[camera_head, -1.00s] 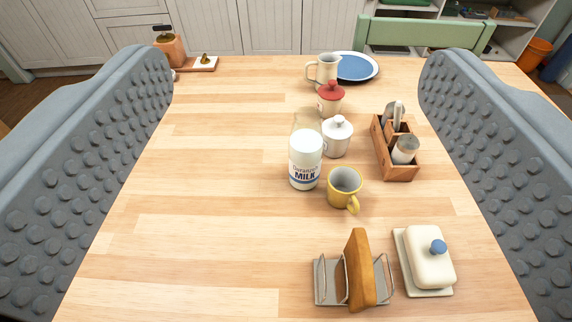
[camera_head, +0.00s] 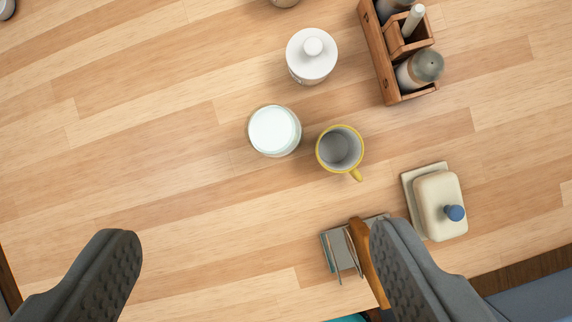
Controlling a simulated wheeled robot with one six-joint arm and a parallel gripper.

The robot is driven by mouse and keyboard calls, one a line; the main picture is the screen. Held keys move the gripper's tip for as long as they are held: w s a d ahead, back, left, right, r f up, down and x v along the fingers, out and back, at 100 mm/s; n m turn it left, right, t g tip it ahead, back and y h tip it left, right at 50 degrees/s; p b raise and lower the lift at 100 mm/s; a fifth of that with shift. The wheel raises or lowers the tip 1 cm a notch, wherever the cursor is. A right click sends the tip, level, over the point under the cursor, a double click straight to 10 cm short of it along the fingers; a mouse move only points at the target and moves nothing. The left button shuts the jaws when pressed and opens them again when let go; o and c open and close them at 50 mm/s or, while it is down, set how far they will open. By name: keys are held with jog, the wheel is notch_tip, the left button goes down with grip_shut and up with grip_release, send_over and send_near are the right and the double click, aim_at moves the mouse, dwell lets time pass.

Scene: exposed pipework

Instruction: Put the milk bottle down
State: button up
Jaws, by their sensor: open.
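The milk bottle (camera_head: 274,130) stands upright on the wooden table (camera_head: 150,170), seen from nearly straight above, so it shows as a pale white circle. My gripper (camera_head: 247,240) is open and empty, with its two grey studded fingers wide apart at the bottom of the view. The bottle is beyond the fingertips, above them in the picture, and neither finger touches it.
A yellow-rimmed mug (camera_head: 340,148) stands close right of the bottle, and a white lidded jar (camera_head: 312,56) is just above. A wooden caddy (camera_head: 378,60) holds shakers at top right. A butter dish (camera_head: 440,203) and toast rack (camera_head: 345,250) are lower right, the rack partly behind my right finger. The left table is clear.

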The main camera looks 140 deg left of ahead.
jog(key=w+f+m+g, duration=0.1)
jog(key=w+f+g, duration=0.1)
jog(key=w+g, duration=0.3)
notch_tip(320, 180, down, 18)
jog(key=shift+w+d, duration=0.3)
jog(key=shift+d, duration=0.05)
jog(key=shift+r, duration=0.15)
jog(key=c, duration=1.5)
jog(key=shift+r, duration=0.25)
jog(key=a+r, duration=0.1)
jog(key=a, duration=0.5)
jog(key=a+r, duration=0.1)
jog(key=a, duration=0.5)
jog(key=a+r, duration=0.1)
jog(key=a, duration=0.4)
jog(key=shift+a, duration=0.4)
